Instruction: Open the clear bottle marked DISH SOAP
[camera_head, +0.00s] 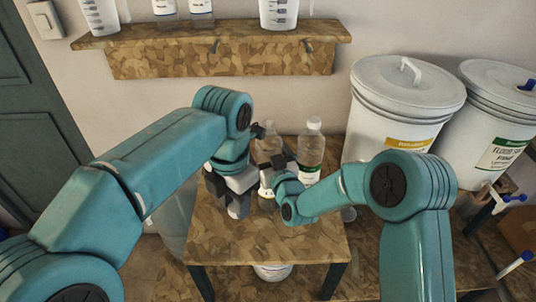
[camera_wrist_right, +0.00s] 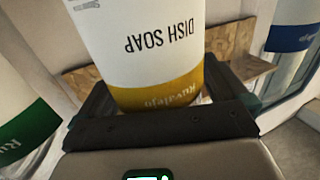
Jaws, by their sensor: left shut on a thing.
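The clear DISH SOAP bottle (camera_head: 268,147) stands on the wooden table, partly hidden by my grippers. In the right wrist view its white label with a yellow band (camera_wrist_right: 150,45) fills the middle, the words upside down. My left gripper (camera_head: 257,183) is shut on the bottle from the left. My right gripper (camera_wrist_right: 160,84) has its dark fingers on either side of the bottle; whether they touch it is unclear. In the head view my right wrist hides much of that gripper. The bottle's cap cannot be made out.
A second clear bottle with a green label (camera_head: 312,150) stands close on the right. Two large white drums (camera_head: 398,115) (camera_head: 490,125) stand at the right. A wall shelf (camera_head: 215,50) with containers is behind. The table's front (camera_head: 265,245) is clear.

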